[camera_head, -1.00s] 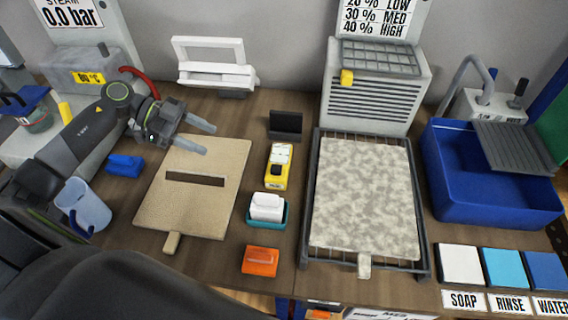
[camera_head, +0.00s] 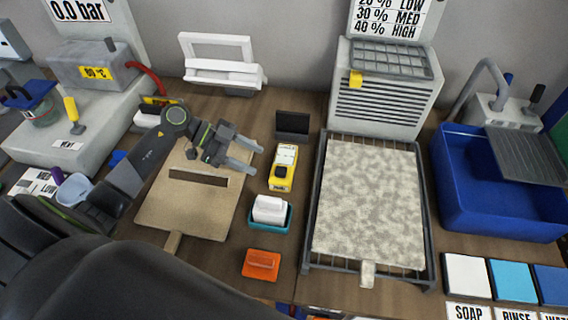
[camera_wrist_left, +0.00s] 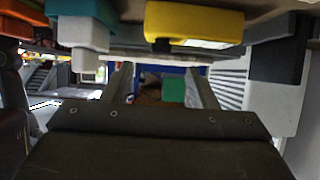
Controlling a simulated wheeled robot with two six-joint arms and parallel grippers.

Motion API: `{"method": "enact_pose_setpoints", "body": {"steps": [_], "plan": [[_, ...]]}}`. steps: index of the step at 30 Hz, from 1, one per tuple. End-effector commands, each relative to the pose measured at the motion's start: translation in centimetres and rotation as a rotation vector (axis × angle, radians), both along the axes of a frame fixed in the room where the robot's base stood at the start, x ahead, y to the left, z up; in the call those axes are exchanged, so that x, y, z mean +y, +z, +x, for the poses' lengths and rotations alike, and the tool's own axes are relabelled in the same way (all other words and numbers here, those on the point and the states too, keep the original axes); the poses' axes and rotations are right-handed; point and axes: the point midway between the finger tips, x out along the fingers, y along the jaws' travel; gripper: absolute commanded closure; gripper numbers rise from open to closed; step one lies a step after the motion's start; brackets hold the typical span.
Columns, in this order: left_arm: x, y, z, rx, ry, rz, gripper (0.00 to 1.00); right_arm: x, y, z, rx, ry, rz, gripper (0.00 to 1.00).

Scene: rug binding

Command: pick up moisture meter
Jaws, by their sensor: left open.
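The moisture meter appears to be the yellow device with a white top face (camera_head: 283,167), lying on the wooden table between the tan board and the drying rack. It also seems to show as the yellow block (camera_wrist_left: 195,22) at the top of the left wrist view. My left gripper (camera_head: 253,158) is open and empty, just left of the meter and above the board's upper right corner. Its fingers point right towards the meter, and no contact shows. In the left wrist view, the two fingers (camera_wrist_left: 162,85) stand apart with nothing between them. My right gripper is not in view.
A black stand (camera_head: 292,124) is behind the meter, and a teal tray with a white block (camera_head: 270,209) is in front. An orange block (camera_head: 261,263) is nearer. The rack with a mottled rug piece (camera_head: 367,205) is to the right; the tan board (camera_head: 190,200) is left.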

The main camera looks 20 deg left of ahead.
Motion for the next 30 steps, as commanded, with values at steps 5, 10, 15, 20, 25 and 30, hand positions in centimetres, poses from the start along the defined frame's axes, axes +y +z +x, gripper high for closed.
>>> {"method": "enact_pose_setpoints", "body": {"steps": [5, 10, 15, 20, 25, 30], "plan": [[-1.6, -0.8, 0.4, 0.001, 0.000, -0.001, 0.47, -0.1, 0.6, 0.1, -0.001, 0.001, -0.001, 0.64], [-2.2, -1.1, 0.6, 0.000, -0.001, -0.001, 0.47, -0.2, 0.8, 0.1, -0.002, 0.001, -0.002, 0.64], [-3.9, -1.5, 1.2, 0.001, -0.001, -0.006, 0.47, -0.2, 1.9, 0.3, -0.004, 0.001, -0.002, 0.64], [-5.6, -2.6, 1.7, 0.001, 0.000, -0.004, 0.47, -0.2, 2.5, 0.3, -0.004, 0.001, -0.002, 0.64], [-6.4, -3.2, 1.9, 0.001, 0.000, -0.001, 0.47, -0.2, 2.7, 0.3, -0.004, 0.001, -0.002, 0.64], [-6.4, -3.3, 1.9, 0.000, 0.000, 0.000, 0.47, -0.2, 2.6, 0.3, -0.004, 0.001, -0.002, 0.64]]}}
